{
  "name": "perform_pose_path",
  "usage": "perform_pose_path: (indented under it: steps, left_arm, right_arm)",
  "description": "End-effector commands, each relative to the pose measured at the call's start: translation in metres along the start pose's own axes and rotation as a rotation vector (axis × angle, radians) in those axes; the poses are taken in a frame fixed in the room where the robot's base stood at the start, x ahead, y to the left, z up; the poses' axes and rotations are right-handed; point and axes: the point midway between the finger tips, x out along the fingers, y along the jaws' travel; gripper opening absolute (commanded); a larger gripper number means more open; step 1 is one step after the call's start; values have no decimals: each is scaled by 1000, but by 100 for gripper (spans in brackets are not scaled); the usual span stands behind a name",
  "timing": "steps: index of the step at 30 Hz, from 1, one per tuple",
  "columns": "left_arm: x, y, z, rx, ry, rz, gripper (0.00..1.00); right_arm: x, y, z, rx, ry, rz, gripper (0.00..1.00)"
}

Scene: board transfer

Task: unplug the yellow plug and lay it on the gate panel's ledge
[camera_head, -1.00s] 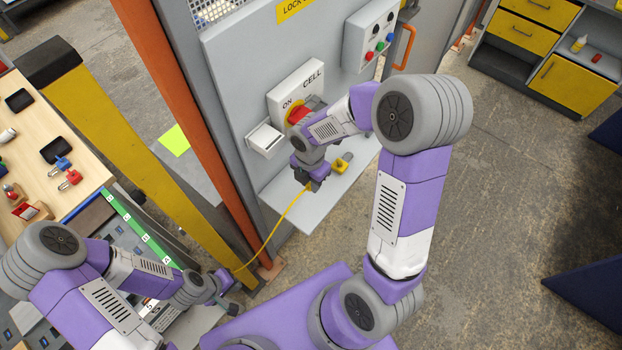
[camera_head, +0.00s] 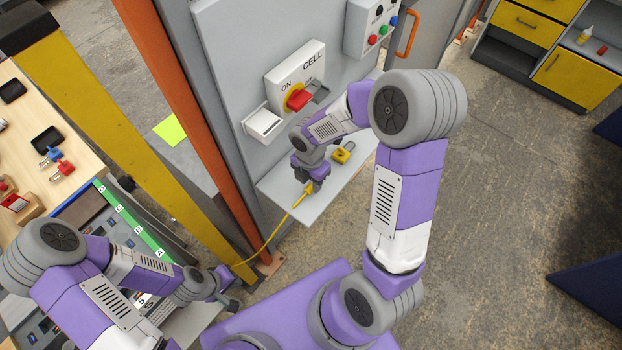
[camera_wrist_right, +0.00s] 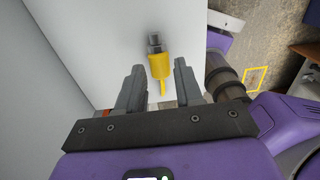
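The yellow plug (camera_head: 305,192) lies on the gate panel's grey ledge (camera_head: 290,206), its yellow cord running down to the left. In the right wrist view the plug (camera_wrist_right: 160,65) shows its grey metal end pointing away from me. My right gripper (camera_head: 314,185) is just above the ledge, beside the plug. In the wrist view its two fingers (camera_wrist_right: 158,82) stand apart with a gap on each side of the plug, so it is open. My left gripper (camera_head: 230,292) is low at the left, away from the ledge; its finger opening is unclear.
A yellow padlock (camera_head: 343,153) lies on the ledge behind my right gripper. Above are a white socket box (camera_head: 262,123) and a red rotary switch (camera_head: 299,98). An orange post (camera_head: 200,120) stands left of the panel. A workbench (camera_head: 75,110) is at the far left.

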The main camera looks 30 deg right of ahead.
Motion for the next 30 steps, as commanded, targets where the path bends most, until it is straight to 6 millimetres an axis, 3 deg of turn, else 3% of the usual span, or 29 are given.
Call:
perform_pose_path:
  steps: [1, 3, 13, 24, 30]
  left_arm:
    - [0, 0, 0, 0, 0, 0, 0]
    - [0, 0, 0, 0, 0, 0, 0]
    - [-1, 0, 0, 0, 0, 0, 0]
    - [-12, 4, 0, 0, 0, 0, 0]
    - [-14, 5, 1, 0, 0, 0, 0]
  right_arm:
    - [0, 0, 0, 0, 0, 0, 44]
    - [0, 0, 0, 0, 0, 0, 54]
    - [-3, 0, 0, 1, 0, 2, 55]
    - [-60, 1, 0, 1, -2, 5, 55]
    - [-75, 0, 0, 0, 0, 1, 55]
